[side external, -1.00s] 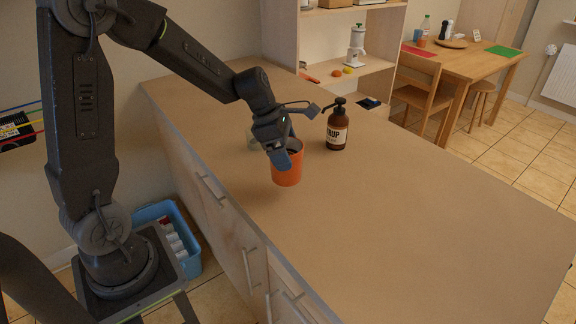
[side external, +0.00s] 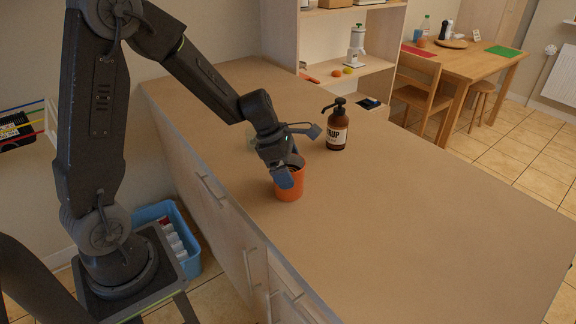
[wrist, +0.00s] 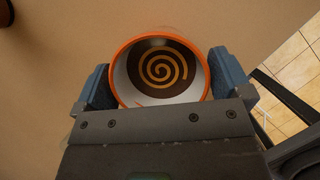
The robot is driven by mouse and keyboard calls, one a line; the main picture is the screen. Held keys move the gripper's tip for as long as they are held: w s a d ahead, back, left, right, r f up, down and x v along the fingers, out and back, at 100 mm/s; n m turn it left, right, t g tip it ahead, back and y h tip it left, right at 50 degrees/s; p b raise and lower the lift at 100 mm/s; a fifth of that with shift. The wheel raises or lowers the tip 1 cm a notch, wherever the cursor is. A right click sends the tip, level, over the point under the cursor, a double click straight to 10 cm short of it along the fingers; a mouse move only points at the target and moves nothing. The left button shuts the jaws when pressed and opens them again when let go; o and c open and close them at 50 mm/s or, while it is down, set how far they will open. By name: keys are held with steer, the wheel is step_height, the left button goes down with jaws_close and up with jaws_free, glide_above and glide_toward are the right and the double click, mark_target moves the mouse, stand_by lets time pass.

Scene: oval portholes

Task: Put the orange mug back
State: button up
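The orange mug (side external: 291,184) is upright over the counter, near its left edge, in the side external view. My gripper (side external: 290,173) is shut on it, with blue fingers against its sides near the rim. In the wrist view, the mug (wrist: 160,72) sits between the two fingers (wrist: 160,85), which touch it left and right. Its inside shows a white wall and a dark bottom with an orange spiral. I cannot tell for certain whether its base touches the counter.
A brown pump bottle (side external: 337,131) stands just behind and right of the mug. A clear, faint item (side external: 251,139) is partly hidden behind my gripper. The counter (side external: 420,220) is bare to the right and front. A shelf unit (side external: 340,45) stands at the back.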

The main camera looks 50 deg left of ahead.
steer(key=v, duration=1.2)
steer(key=s+d+r+m+y, duration=0.1)
steer(key=s+d+m, duration=0.2)
steer(key=m, duration=0.6)
steer(key=s+d+r+m+t+y, duration=0.1)
steer(key=s+d+r+m, duration=0.1)
steer(key=s+m, duration=0.6)
steer(key=s+d+r+m+t+y, duration=0.1)
steer(key=s+d+m, duration=0.3)
steer(key=m, duration=0.6)
steer(key=shift+s+d+r, duration=0.15)
steer(key=shift+s+r, duration=0.05)
steer(key=shift+s, duration=0.25)
steer(key=shift+s+d+r, duration=0.2)
steer(key=shift+s, duration=0.2)
